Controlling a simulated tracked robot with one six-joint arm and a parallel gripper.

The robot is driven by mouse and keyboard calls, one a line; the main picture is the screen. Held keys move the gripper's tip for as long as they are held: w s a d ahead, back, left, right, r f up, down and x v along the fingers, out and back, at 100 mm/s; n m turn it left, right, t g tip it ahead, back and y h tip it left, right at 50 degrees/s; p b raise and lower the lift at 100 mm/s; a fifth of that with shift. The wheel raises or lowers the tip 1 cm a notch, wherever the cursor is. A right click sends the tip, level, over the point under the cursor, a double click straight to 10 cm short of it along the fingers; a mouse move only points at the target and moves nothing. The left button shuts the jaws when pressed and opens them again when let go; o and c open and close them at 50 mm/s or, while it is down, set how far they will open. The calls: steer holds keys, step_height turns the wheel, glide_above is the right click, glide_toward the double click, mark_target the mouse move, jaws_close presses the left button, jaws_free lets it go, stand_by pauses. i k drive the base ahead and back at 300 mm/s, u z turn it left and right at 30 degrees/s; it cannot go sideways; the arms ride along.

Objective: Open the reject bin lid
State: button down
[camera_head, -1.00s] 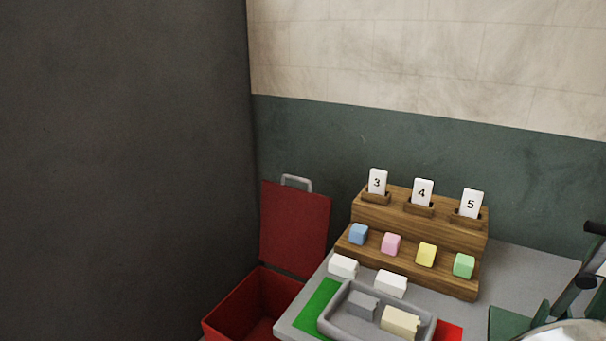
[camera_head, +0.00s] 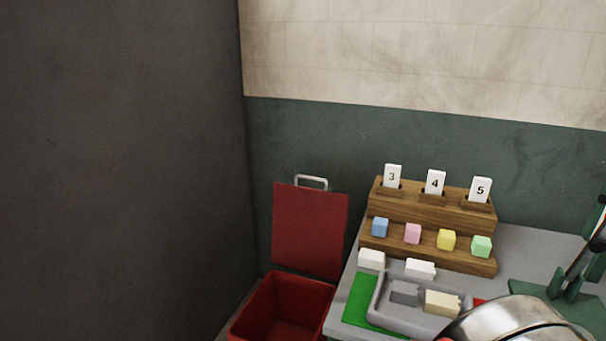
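The red reject bin (camera_head: 262,312) stands on the floor left of the grey table. Its red lid (camera_head: 309,230) is up, standing nearly upright behind the bin's opening. A light metal handle (camera_head: 311,181) is on the lid's top edge. The part of the bin's inside that shows looks empty, and the bottom of the picture cuts off its front. A shiny metal rounded part, perhaps of my arm, shows at the bottom right. My gripper's fingers cannot be made out.
The grey table (camera_head: 530,244) carries a wooden stepped rack (camera_head: 415,211) with numbered cards and coloured blocks. A grey tray (camera_head: 377,306) with blocks lies over a green patch (camera_head: 362,305). A green press (camera_head: 540,296) stands at the right. A dark wall (camera_head: 115,170) fills the left.

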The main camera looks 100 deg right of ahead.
mark_target(307, 226)
steer(key=u, duration=0.1)
steer(key=i, duration=0.85)
steer(key=z, duration=4.05)
